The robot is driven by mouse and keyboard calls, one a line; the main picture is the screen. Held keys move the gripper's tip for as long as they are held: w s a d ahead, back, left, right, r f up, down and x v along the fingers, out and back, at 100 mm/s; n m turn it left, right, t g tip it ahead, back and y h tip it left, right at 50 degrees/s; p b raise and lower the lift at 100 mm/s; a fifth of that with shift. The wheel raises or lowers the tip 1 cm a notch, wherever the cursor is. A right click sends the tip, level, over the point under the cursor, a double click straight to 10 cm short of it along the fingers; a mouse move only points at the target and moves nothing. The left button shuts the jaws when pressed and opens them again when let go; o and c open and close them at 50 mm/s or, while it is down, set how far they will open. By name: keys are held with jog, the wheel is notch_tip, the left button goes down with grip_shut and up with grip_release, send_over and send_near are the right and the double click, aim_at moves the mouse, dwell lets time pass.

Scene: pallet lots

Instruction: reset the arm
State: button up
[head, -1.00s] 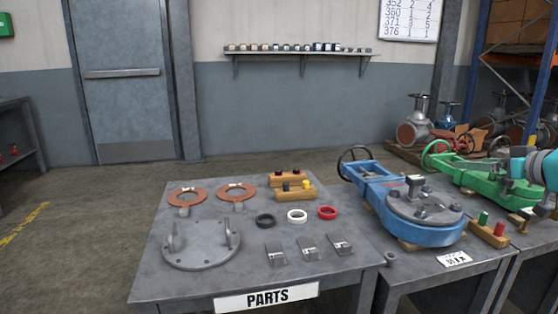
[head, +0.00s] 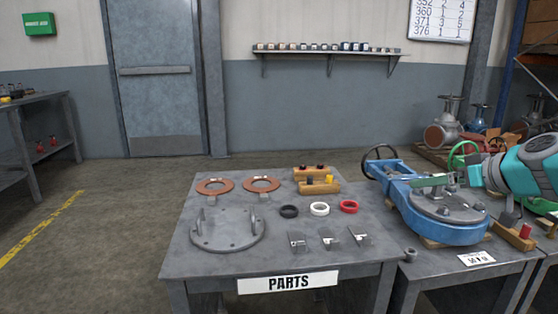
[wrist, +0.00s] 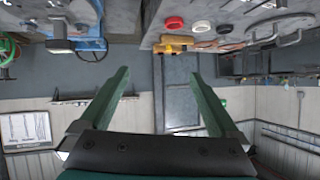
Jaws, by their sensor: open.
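My gripper (head: 432,181) reaches in from the right in the head view, on my teal arm. Its green fingers are level and in line with the round flange plate of the blue valve (head: 440,231); the gap in height is hard to judge. In the wrist view my gripper (wrist: 160,78) is open, its two fingers wide apart with nothing between them. That view is upside down, with the tables along the top and the wall and door beyond the fingers.
The parts table (head: 215,268) carries a grey flange (head: 228,240), copper rings (head: 215,186), black, white and red rings (head: 349,206), wooden blocks (head: 318,187) and metal clips (head: 329,238). A green valve stands right, partly behind my arm. Floor is free at left.

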jog(key=s+a+f+g+b, duration=0.1)
jog(key=s+a+f+g, duration=0.1)
jog(key=s+a+f, duration=0.4)
jog(key=s+a+f+g, duration=0.2)
jog(key=a+f+g, duration=0.1)
jog(key=a, duration=0.6)
jog(key=s+a+f+g+b, duration=0.1)
jog(key=s+a+f+g, duration=0.1)
jog(key=s+a+f, duration=0.4)
jog(key=s+f+m+g+h, duration=0.1)
jog(key=s+f+g+h, duration=0.1)
jog(key=s+f, duration=0.5)
jog(key=s+f+m+g+h+b, duration=0.1)
jog(key=s+f+g, duration=0.3)
jog(key=s, duration=0.9)
notch_tip(320, 180, down, 3)
jog(key=shift+s+a+r+m+h, duration=0.1)
jog(key=shift+s+a+m+h, duration=0.25)
jog(key=shift+h, duration=0.45)
jog(key=shift+d, duration=0.1)
